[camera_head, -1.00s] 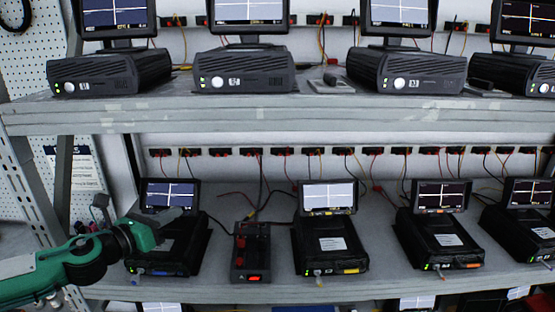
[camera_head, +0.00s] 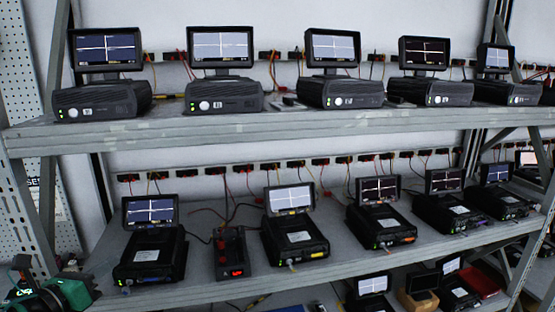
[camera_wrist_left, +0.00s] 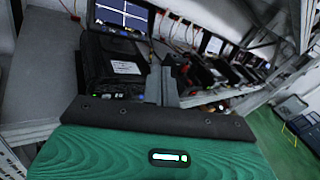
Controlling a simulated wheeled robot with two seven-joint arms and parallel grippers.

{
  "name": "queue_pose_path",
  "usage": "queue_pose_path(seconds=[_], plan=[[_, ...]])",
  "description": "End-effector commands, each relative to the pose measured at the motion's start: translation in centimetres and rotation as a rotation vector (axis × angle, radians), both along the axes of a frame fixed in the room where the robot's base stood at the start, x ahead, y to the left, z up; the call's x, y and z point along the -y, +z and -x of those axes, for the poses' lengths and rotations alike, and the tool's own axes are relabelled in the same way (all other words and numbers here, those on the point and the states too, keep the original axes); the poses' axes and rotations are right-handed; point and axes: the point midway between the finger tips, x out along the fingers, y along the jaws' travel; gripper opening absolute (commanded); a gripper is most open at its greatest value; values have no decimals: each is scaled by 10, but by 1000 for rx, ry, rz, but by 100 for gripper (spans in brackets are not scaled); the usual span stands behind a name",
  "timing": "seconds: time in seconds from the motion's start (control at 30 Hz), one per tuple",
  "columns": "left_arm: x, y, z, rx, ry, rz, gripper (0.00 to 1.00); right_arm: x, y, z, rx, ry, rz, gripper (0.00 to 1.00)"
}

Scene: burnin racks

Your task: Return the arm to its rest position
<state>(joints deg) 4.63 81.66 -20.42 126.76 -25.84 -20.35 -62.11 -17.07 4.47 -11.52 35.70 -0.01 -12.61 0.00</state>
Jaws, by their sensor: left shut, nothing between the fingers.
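My left arm's green and black wrist (camera_head: 55,292) shows at the bottom left corner of the head view, in front of and below the lower shelf's left end. In the left wrist view my left gripper (camera_wrist_left: 164,82) is shut and empty, its dark fingers pointing away over the green housing. They overlap the picture of a black unit with a lit screen (camera_wrist_left: 122,16), and I see no contact. The rest of this arm is out of frame. My right gripper is not in view.
The lower shelf (camera_head: 320,272) holds several black units, including the leftmost one (camera_head: 150,257), and a small box with red knobs (camera_head: 230,253). The upper shelf (camera_head: 250,122) holds more units with monitors. A slotted rack post (camera_head: 25,215) stands at the left.

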Motion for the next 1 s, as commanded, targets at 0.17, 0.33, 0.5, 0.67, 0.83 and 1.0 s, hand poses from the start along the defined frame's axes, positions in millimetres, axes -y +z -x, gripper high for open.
queue_pose_path(seconds=[0.17,0.33,0.5,0.67,0.83,1.0], plan=[[6,-15,2,-38,45,130,0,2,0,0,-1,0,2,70],[11,-34,6,-88,107,287,0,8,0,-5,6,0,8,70],[17,-61,15,-162,200,506,0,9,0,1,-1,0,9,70],[25,-104,34,-277,354,816,0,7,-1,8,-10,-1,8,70],[35,-154,64,-408,563,1154,0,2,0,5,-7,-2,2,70],[49,-203,106,-533,804,1468,0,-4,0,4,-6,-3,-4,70]])
